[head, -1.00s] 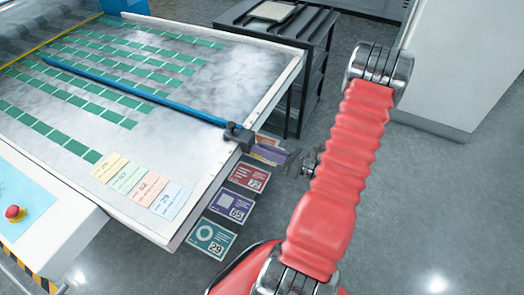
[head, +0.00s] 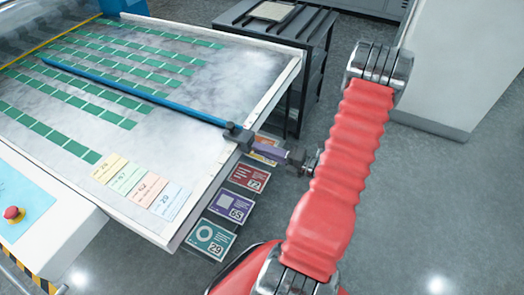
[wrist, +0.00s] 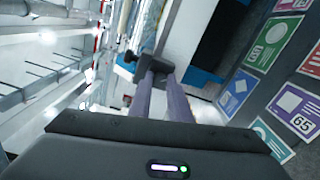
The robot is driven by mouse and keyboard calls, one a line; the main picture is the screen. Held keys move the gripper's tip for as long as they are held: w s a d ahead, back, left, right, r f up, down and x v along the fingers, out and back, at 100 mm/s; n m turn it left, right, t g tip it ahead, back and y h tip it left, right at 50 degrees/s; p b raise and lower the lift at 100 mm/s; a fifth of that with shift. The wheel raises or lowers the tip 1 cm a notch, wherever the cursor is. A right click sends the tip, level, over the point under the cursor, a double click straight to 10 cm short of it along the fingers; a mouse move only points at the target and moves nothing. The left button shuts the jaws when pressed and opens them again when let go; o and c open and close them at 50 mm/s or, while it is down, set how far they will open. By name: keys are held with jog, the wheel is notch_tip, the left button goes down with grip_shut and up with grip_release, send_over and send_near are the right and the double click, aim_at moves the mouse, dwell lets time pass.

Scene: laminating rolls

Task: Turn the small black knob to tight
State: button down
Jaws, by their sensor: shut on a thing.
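A blue bar (head: 140,93) crosses the sheet table and ends in a black clamp (head: 232,131) at the table's right edge. My gripper (head: 256,147) reaches it from the right, with its purple fingers pointing at the clamp. In the wrist view the two fingertips (wrist: 157,77) close around the small black knob (wrist: 159,66) on the clamp's near face. The knob is mostly hidden between the fingers. A short black stub (wrist: 128,57) sticks out of the clamp, clear of the fingers. I cannot read any tight or loose mark.
The table (head: 225,75) holds rows of green cards and several pastel cards. Coloured posters (head: 230,206) lie below its right edge, under my gripper. A black rack (head: 300,60) stands behind, and a white cabinet (head: 455,70) at the right. A red button (head: 14,213) is at lower left.

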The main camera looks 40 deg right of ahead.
jog(key=m, duration=0.4)
jog(key=shift+f+m, duration=0.2)
jog(key=shift+m, duration=0.2)
jog(key=c, duration=1.6)
grip_release()
jog(key=shift+c, duration=0.2)
jog(key=shift+s+r, duration=0.1)
jog(key=shift+s, duration=0.05)
jog(key=v, duration=1.3)
jog(key=shift+s+d, duration=0.25)
